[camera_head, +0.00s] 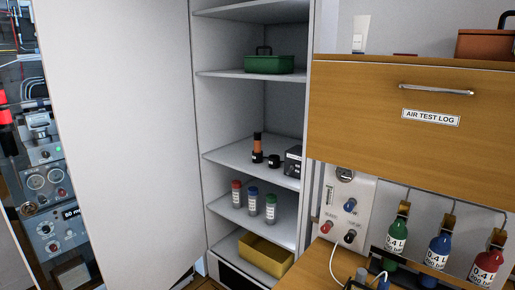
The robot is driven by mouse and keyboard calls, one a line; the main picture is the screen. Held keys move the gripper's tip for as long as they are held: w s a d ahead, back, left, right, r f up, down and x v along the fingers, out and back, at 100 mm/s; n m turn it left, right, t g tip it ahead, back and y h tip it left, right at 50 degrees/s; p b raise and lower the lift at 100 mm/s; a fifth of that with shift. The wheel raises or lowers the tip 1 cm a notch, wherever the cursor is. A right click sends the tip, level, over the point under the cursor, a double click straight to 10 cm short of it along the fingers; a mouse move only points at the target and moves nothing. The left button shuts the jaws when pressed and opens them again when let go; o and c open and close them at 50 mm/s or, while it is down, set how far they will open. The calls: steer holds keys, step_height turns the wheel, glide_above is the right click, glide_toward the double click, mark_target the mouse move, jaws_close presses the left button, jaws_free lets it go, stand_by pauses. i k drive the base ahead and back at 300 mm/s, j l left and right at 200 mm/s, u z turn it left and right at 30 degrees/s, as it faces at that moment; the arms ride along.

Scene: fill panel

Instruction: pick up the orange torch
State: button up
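The orange torch (257,145) stands upright on a middle shelf (225,157) of the open white cabinet. It has an orange body with a dark top and a dark base. A small black object (274,161) sits close to its right, and a black box (293,163) stands further right at the shelf's edge. My gripper does not show in this view.
The open white cabinet door (120,140) fills the left. A green case (270,64) is on the shelf above; several capped bottles (253,201) are below, over a yellow bin (265,253). A wooden drawer front (430,105) and hanging coloured cylinders (440,248) are at right.

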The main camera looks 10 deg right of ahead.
mark_target(256, 134)
steer(key=j, duration=0.6)
steer(key=i+j, duration=0.1)
steer(key=j, duration=0.25)
steer(key=i+j+z, duration=0.15)
steer(key=j, duration=0.2)
steer(key=i+j, duration=0.1)
steer(key=j, duration=0.25)
steer(key=i+j+z, duration=0.15)
steer(key=j, duration=0.2)
steer(key=i+j+z, duration=0.15)
steer(key=i, duration=0.35)
steer(key=i+j+z, duration=0.1)
steer(key=i, duration=0.45)
steer(key=i+j+z, duration=0.15)
steer(key=i+j, duration=0.2)
steer(key=i, duration=0.8)
